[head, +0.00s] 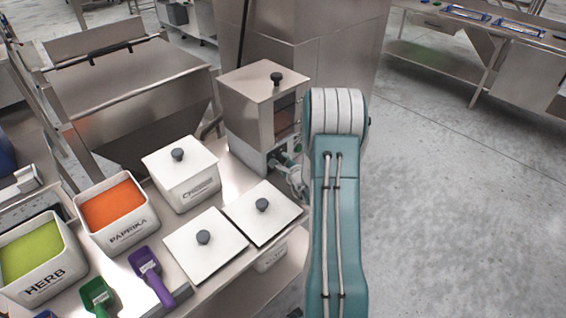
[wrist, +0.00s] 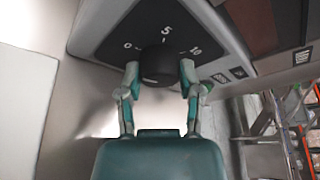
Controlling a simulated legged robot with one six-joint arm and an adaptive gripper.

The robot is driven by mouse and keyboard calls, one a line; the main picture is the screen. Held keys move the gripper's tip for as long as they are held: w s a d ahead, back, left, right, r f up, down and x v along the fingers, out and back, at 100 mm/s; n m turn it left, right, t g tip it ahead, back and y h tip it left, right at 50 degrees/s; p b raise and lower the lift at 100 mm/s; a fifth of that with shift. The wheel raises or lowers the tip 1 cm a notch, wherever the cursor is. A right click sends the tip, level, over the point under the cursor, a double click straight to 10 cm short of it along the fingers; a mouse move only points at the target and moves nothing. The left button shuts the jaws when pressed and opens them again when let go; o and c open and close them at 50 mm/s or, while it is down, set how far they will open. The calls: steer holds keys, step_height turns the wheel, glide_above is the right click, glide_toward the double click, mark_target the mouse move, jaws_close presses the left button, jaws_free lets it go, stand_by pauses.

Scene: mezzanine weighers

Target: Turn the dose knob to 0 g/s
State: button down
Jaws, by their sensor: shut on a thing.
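The dose knob (wrist: 159,66) is a round black knob on a dark dial panel (wrist: 112,30) marked 0, 5 and 10. In the wrist view my gripper (wrist: 160,78) has one finger on each side of the knob and is shut on it. A small light mark above the knob lies near the 5, but I cannot tell for sure where the knob points. In the head view the knob is hidden behind my arm. There my gripper (head: 288,166) reaches the lower front of the steel dosing machine (head: 250,110).
White lidded bins (head: 188,178) and open tubs of paprika (head: 113,206) and herb (head: 40,256) stand on the steel bench left of my arm. A purple scoop (head: 150,272) and a green scoop (head: 97,295) lie in front. The floor at right is clear.

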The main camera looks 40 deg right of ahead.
steer(key=shift+w+a+r, duration=0.1)
steer(key=shift+w+r, duration=0.05)
steer(key=shift+c, duration=1.3)
jaws_free()
steer(key=shift+s, duration=0.35)
steer(key=v, duration=1.1)
steer(key=shift+s, duration=0.2)
